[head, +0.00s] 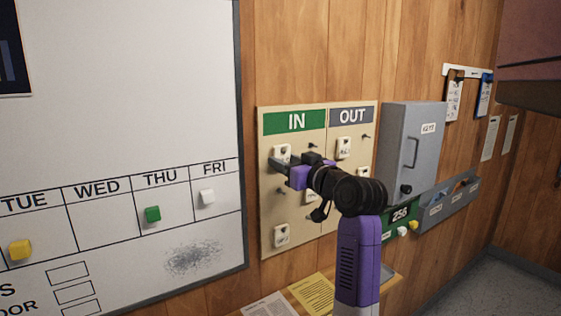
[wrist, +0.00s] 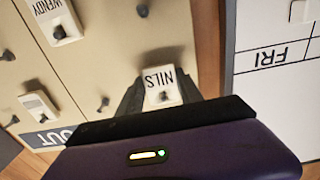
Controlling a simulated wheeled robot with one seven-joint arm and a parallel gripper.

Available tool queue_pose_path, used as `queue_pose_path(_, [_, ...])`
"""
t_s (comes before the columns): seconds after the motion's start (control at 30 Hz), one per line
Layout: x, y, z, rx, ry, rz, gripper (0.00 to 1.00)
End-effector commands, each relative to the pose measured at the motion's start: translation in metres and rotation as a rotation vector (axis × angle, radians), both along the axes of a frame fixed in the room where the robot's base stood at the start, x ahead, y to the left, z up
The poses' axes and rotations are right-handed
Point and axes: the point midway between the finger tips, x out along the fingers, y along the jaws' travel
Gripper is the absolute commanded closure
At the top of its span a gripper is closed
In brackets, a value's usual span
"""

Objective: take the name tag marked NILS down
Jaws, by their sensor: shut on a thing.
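The name tag marked NILS (wrist: 160,80) is white with dark letters and appears upside down in the wrist view. It sits between the two fingertips of my gripper (wrist: 163,94), which is shut on it. A dark peg end shows at the tag. In the head view, my gripper (head: 276,163) is at the upper left of the board (head: 268,215), in the IN column, and the tag (head: 282,151) shows just above its fingers. The tag is at the board face; I cannot tell whether it is still fully on its peg.
Other tags hang on the board, including WENDY (wrist: 55,20) and one under OUT (head: 344,147). Bare pegs (wrist: 103,103) stick out nearby. A whiteboard (head: 120,90) is left, a grey key cabinet (head: 412,150) right. A shelf with papers (head: 312,292) lies below.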

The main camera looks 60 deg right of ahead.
Motion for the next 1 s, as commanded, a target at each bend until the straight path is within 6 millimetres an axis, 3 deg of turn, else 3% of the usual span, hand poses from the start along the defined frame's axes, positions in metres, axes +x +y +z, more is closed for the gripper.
queue_pose_path(1.0, [-0.039, 0.023, 0.001, 0.000, 0.000, -0.001, 0.87])
